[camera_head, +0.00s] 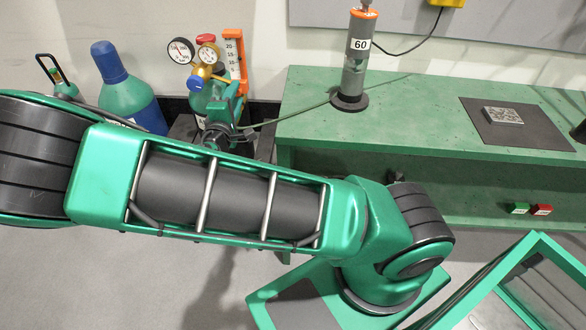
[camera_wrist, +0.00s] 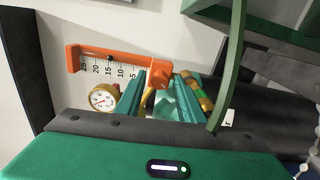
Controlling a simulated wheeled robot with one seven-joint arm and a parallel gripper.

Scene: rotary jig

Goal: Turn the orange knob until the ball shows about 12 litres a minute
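The flowmeter (camera_wrist: 118,60) is an orange frame with a white scale, lying sideways in the wrist view. It stands upright behind the arm in the head view (camera_head: 236,53). A small dark ball (camera_wrist: 110,58) shows near the 15 mark. The orange knob (camera_wrist: 163,66) is at the low end of the scale. My gripper (camera_wrist: 158,76) has its teal fingers apart, with their tips at the knob, one on either side. Whether they press on it I cannot tell. In the head view my gripper (camera_head: 228,104) is just below the flowmeter, and the knob is hidden.
Round gauges (camera_head: 181,50) and a brass regulator (camera_head: 202,73) sit close beside the flowmeter, on a cylinder. A blue-and-green cylinder (camera_head: 128,92) stands to the left. A green bench (camera_head: 425,105) at right carries a grey-and-orange device marked 60 (camera_head: 356,60) and a dark mat (camera_head: 480,115).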

